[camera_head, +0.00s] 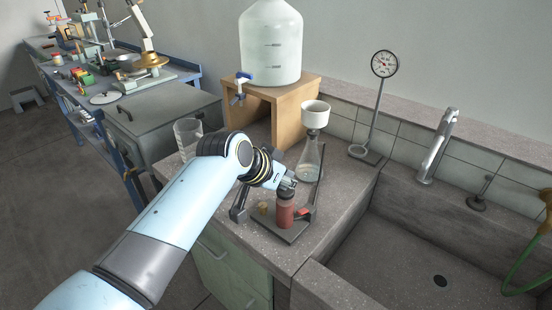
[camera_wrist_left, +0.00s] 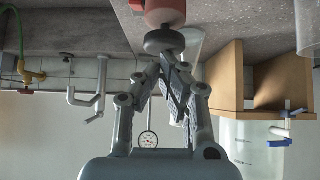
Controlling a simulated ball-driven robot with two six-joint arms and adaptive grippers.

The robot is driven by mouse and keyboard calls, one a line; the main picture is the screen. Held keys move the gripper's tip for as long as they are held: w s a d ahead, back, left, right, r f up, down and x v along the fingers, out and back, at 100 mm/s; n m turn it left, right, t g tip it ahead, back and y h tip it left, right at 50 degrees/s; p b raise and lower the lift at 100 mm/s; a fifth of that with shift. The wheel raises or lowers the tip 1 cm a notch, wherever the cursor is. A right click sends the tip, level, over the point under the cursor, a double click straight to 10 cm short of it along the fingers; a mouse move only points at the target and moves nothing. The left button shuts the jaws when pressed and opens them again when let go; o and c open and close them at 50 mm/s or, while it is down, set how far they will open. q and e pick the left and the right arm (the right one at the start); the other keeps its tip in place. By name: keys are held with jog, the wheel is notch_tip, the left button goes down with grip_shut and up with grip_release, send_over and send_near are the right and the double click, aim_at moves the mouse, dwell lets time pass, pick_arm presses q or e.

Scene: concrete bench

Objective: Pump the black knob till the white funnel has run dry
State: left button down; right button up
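The black knob (camera_wrist_left: 165,41) is a dark disc at the end of the red pump cylinder (camera_head: 285,213). My left gripper (camera_wrist_left: 164,56) has its fingertips together right at the knob's face, apparently touching it; they do not wrap around it. In the head view the left gripper (camera_head: 287,184) is directly above the red cylinder and mostly hides the knob. The white funnel (camera_head: 315,117) sits on the neck of a clear conical flask (camera_head: 308,165), which has some pale liquid low down. I cannot tell how much is in the funnel. My right gripper is not in view.
A pressure gauge (camera_head: 384,65) on a stand is at the back. A wooden stand (camera_head: 292,120) holds a large carboy (camera_head: 271,45) with a tap. A clear beaker (camera_head: 187,135) stands left of my arm. The sink (camera_head: 440,262) is at the right.

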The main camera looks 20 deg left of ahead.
aim_at(283, 193)
pick_arm(q)
jog(key=r+p, duration=0.2)
jog(key=r, duration=0.1)
jog(key=r+p, duration=0.1)
jog(key=shift+s+a+r, duration=0.2)
jog(key=shift+s+r, duration=0.15)
jog(key=shift+r, duration=0.05)
jog(key=v, duration=0.8)
jog(key=shift+s+r+b, duration=0.15)
jog(key=shift+s+b, duration=0.1)
jog(key=shift+b, duration=0.15)
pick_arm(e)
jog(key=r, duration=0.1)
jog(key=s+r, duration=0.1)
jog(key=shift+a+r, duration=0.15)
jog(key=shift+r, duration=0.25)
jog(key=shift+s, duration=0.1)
